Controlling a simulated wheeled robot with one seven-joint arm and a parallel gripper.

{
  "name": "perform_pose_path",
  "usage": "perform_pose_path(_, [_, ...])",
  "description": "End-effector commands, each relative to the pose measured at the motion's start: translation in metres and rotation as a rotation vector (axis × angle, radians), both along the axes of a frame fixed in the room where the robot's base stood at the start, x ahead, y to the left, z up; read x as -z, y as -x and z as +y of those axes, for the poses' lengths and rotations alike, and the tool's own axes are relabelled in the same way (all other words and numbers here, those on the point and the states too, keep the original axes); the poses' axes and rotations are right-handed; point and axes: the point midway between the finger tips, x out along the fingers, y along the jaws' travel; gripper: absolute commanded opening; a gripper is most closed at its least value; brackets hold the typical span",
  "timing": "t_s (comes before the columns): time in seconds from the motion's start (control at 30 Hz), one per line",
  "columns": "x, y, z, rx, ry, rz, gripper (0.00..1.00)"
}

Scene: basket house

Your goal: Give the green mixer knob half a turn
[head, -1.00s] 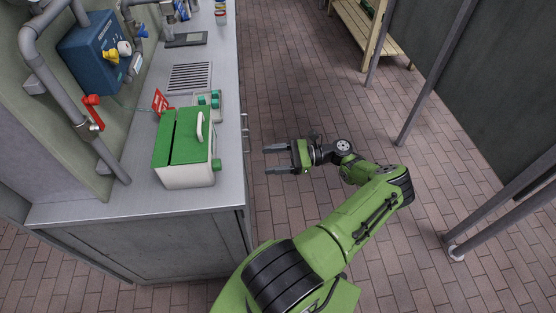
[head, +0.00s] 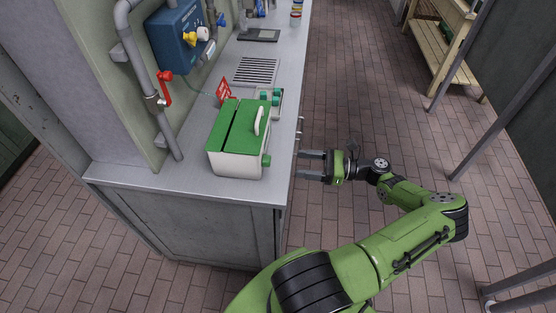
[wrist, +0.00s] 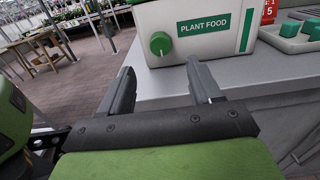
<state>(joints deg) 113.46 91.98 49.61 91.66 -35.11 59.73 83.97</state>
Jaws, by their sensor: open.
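The green mixer knob (head: 266,160) sticks out of the side of a white box with a green lid (head: 240,135) on the counter. In the wrist view the round knob (wrist: 160,43) sits left of the box's "PLANT FOOD" label (wrist: 207,23). My gripper (head: 301,165) is open and empty, just off the counter's right edge, with its fingers pointing at the knob. In the wrist view the gripper (wrist: 160,65) has its fingers either side of the knob's line, with the knob beyond the tips and apart from them.
A blue wall box (head: 172,40) and a red valve lever (head: 166,88) are left.

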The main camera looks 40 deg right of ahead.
Motion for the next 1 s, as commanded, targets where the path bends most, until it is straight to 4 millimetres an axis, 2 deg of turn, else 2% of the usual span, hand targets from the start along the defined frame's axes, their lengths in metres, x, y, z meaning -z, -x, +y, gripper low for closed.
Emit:
perform_pose_path(0.2, [0.000, -0.043, 0.035, -0.005, -0.001, -0.001, 0.64])
perform_pose_path(0.33, [0.000, -0.062, 0.049, -0.003, -0.001, -0.001, 0.64])
perform_pose_path(0.5, [0.000, -0.073, 0.056, 0.001, 0.001, 0.001, 0.64])
perform_pose_path(0.7, [0.000, -0.073, 0.057, 0.001, 0.000, 0.000, 0.64])
perform_pose_path(0.77, [0.000, -0.073, 0.056, 0.001, 0.000, 0.000, 0.57])
perform_pose_path(1.0, [0.000, -0.073, 0.056, 0.001, 0.001, -0.001, 0.21])
